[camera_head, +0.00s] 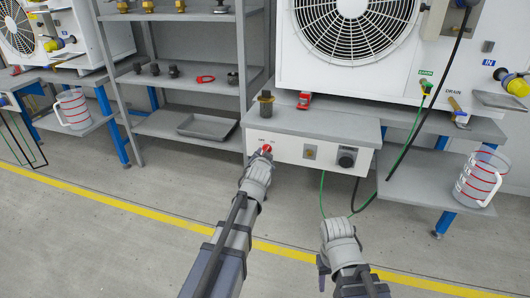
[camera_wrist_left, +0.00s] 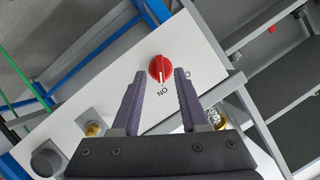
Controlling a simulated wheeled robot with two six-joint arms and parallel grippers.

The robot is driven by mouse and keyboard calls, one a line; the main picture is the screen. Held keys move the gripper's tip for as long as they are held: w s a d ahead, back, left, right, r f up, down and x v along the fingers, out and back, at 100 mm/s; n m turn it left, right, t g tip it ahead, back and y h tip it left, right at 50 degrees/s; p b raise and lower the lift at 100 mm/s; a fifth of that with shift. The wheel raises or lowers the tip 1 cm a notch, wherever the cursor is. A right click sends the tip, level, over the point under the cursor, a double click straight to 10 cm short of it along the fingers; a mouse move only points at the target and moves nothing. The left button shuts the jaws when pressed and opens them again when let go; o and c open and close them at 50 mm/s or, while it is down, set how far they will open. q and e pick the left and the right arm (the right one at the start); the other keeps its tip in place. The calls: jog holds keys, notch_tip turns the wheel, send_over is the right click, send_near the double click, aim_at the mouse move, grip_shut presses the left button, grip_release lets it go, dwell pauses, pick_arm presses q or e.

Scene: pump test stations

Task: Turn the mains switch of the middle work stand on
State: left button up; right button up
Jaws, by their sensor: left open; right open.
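The mains switch is a red round knob (camera_head: 267,148) on the white front panel (camera_head: 290,151) of the middle work stand. In the left wrist view the red knob (camera_wrist_left: 160,68) has a white mark that points towards the ON lettering, seen upside down. A second label is mostly hidden by a finger. My left gripper (camera_head: 263,157) is at the knob; in the wrist view its open fingers (camera_wrist_left: 159,76) stand either side of the knob's lower part, with gaps between. Contact cannot be told. My right gripper (camera_head: 338,230) is open and empty, low in front of the stand.
A yellow fitting (camera_head: 310,152) and a black knob (camera_head: 347,157) sit right of the switch. A dark fitting (camera_head: 265,104) and a red item (camera_head: 304,100) stand on the ledge above. Green and black hoses hang nearby. A jug (camera_head: 480,178) stands at right.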

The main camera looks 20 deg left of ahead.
pick_arm(q)
jog(key=p+v, duration=0.1)
jog(key=v, duration=0.3)
jog(key=shift+s+r, duration=0.15)
jog(key=shift+s, duration=0.2)
jog(key=shift+d, duration=0.1)
jog(key=s+d+f+g+p, duration=0.25)
jog(key=s+d+g, duration=0.25)
jog(key=s, duration=0.4)
jog(key=s+d+f+g+h+p, duration=0.1)
jog(key=s+d+g+p, duration=0.35)
jog(key=s, duration=0.55)
jog(key=s+d+f+g+p, duration=0.1)
jog(key=s+d+g+p, duration=0.3)
jog(key=s, duration=0.5)
notch_tip(320, 180, up, 38)
jog(key=s+d+p, duration=0.1)
jog(key=p, duration=3.6)
jog(key=shift+d+f+n+g, duration=0.15)
jog(key=shift+d+n+g, duration=0.2)
jog(key=shift+n, duration=0.05)
